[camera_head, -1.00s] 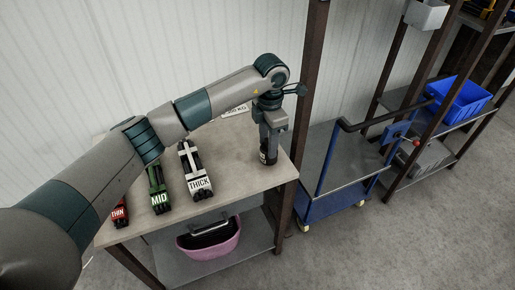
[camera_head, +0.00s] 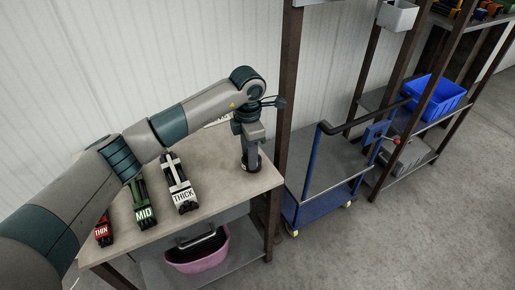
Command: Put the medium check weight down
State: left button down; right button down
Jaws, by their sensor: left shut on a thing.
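My left gripper (camera_head: 251,152) reaches down over the right end of the workbench top (camera_head: 215,148), close to its right edge. It is shut on the medium check weight (camera_head: 251,168), a small dark piece of which only the lower part shows below the fingers. The weight is upright at the bench surface; I cannot tell whether it touches it. The fingers and wrist hide the rest of it. My right gripper is out of view.
Holders marked THIN (camera_head: 103,233), MID (camera_head: 144,212) and THICK (camera_head: 182,192) stand left on the bench. A pink basket (camera_head: 198,257) sits on the shelf below. A blue cart (camera_head: 325,205) and a rack with a blue bin (camera_head: 437,97) stand to the right.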

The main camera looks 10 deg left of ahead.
pick_arm(q)
jog(key=s+a+f+m, duration=0.2)
jog(key=s+a+m, duration=0.2)
jog(key=s+m, duration=0.3)
jog(key=s+a+f+m, duration=0.3)
jog(key=s+a+m, duration=0.1)
jog(key=s+m, duration=0.4)
jog(key=s+a+f+m, duration=0.2)
jog(key=s+a+m, duration=0.2)
jog(key=s+m, duration=0.4)
jog(key=shift+s+f, duration=0.25)
jog(key=shift+s, duration=0.05)
